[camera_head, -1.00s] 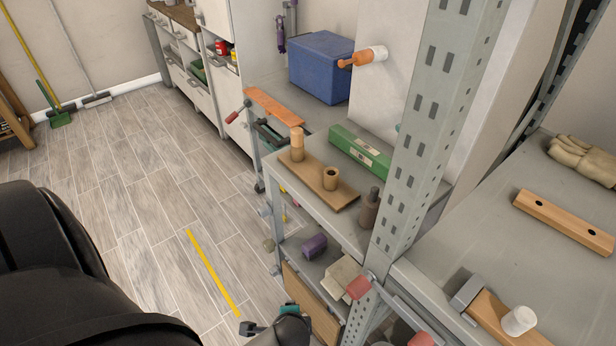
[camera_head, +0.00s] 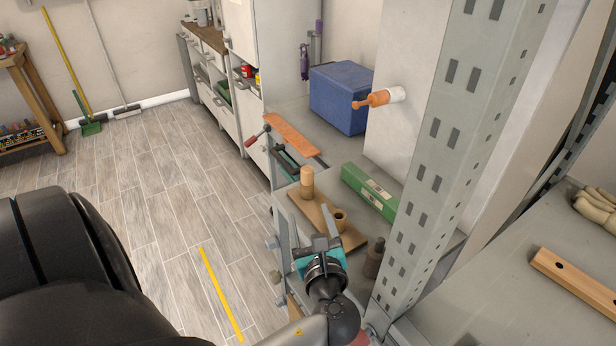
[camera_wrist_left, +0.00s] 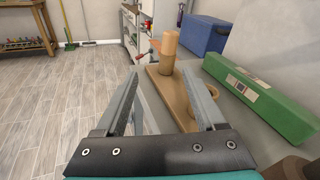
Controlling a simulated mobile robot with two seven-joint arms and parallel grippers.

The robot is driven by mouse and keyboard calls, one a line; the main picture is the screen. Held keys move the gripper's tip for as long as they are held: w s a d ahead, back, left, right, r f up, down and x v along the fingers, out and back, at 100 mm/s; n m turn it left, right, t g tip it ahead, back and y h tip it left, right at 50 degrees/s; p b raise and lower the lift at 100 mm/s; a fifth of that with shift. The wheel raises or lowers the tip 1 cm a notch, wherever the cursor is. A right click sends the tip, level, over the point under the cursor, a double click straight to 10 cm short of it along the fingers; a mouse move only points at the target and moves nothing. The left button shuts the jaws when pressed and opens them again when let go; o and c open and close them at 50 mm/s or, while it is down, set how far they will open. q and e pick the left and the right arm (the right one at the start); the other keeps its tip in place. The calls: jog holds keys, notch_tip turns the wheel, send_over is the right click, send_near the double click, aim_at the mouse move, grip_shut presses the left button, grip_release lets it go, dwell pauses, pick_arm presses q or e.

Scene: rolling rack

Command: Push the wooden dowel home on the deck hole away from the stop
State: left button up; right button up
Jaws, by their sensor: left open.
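The wooden dowel (camera_head: 307,179) stands upright in a darker wooden collar (camera_head: 309,208) at the far end of a flat wooden board (camera_head: 353,238) on the rack shelf. Its pale upper part sticks out above the collar; it also shows in the wrist view (camera_wrist_left: 170,38). A second collar (camera_head: 340,217) with an open hole stands nearer on the board. I cannot make out a stop. My left gripper (camera_head: 311,232) is open and empty, at the shelf's near-left edge, short of the dowel. In the wrist view its fingers (camera_wrist_left: 161,78) point towards the board and dowel, apart from it.
A green box (camera_head: 370,191) lies behind the board, and a dark bottle (camera_head: 374,258) stands at its right. The grey perforated rack post (camera_head: 440,150) rises close by on the right. An orange-handled tool (camera_head: 375,98) juts from the wall panel. The space above the board is free.

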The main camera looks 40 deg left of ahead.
aim_at(308, 177)
pick_arm(q)
jog(key=shift+w+d+r+m+t+y, duration=0.15)
jog(key=shift+w+r+m+t, duration=0.2)
jog(key=shift+m, duration=0.25)
jog(key=shift+w+d+r+m+t+y, duration=0.15)
jog(key=shift+w+r+m+t, duration=0.15)
jog(key=shift+m, duration=0.3)
jog(key=shift+w+a+r, duration=0.15)
jog(key=shift+a, duration=0.15)
jog(key=x, duration=0.9)
jog(key=shift+w+a, duration=0.1)
jog(key=shift+a, duration=0.05)
jog(key=shift+b+x, duration=0.3)
jog(key=shift+x, duration=2.3)
jog(key=shift+r, duration=0.15)
grip_shut()
